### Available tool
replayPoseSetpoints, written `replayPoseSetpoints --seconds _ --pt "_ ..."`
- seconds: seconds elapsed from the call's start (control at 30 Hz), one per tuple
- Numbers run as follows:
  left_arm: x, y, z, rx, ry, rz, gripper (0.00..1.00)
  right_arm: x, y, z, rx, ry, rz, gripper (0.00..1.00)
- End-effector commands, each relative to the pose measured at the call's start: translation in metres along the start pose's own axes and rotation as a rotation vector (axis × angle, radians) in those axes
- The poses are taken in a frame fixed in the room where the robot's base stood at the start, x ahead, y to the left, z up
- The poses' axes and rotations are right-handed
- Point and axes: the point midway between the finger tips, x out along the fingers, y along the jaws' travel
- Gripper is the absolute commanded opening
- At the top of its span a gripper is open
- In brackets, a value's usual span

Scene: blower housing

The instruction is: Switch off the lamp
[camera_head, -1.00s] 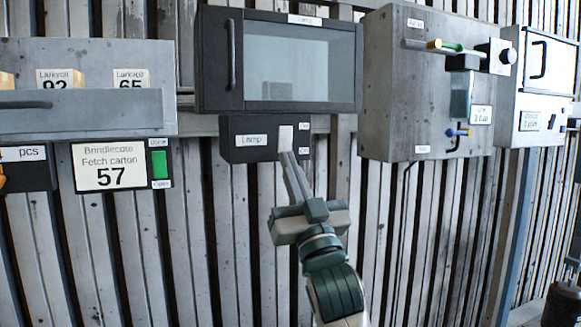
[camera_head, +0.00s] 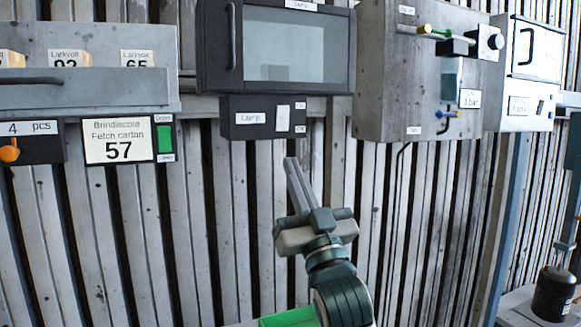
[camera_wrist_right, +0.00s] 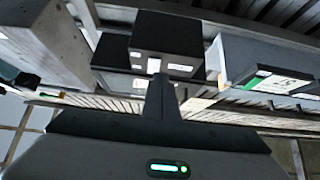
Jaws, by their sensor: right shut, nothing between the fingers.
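The lamp switch box (camera_head: 262,118) is a dark box labelled "Lamp" with a white rocker (camera_head: 283,118) on its front, between two small labels on its right side. It hangs under a dark cabinet with a glass front (camera_head: 298,58). My right gripper (camera_head: 291,160) is shut and empty, its fingertips just below the box and apart from it. In the right wrist view the shut fingers (camera_wrist_right: 161,88) point at the dark box (camera_wrist_right: 165,62), and the rocker (camera_wrist_right: 154,66) shows just beyond their tips. My left gripper is not in view.
Left are a grey drawer (camera_head: 85,95), a "Fetch carton 57" sign (camera_head: 118,140) with a green switch (camera_head: 164,138), and a counter box with an orange knob (camera_head: 9,154). Right is a grey panel (camera_head: 400,90) with valves. A dark canister (camera_head: 553,293) stands lower right.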

Motion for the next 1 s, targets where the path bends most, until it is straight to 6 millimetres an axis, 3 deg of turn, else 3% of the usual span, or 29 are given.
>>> replayPoseSetpoints --seconds 0.1,0.3,0.83,1.0 --pt "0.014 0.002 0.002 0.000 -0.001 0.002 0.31 -0.022 0.000 0.009 0.001 0.000 0.000 0.00" --pt "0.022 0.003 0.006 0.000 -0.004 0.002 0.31 -0.042 0.000 0.012 0.001 0.000 0.000 0.00" --pt "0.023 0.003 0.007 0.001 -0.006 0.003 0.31 -0.048 0.000 0.014 0.000 -0.005 0.002 0.00" --pt "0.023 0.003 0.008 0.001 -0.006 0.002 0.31 -0.062 0.008 0.037 0.000 -0.064 0.020 0.00"
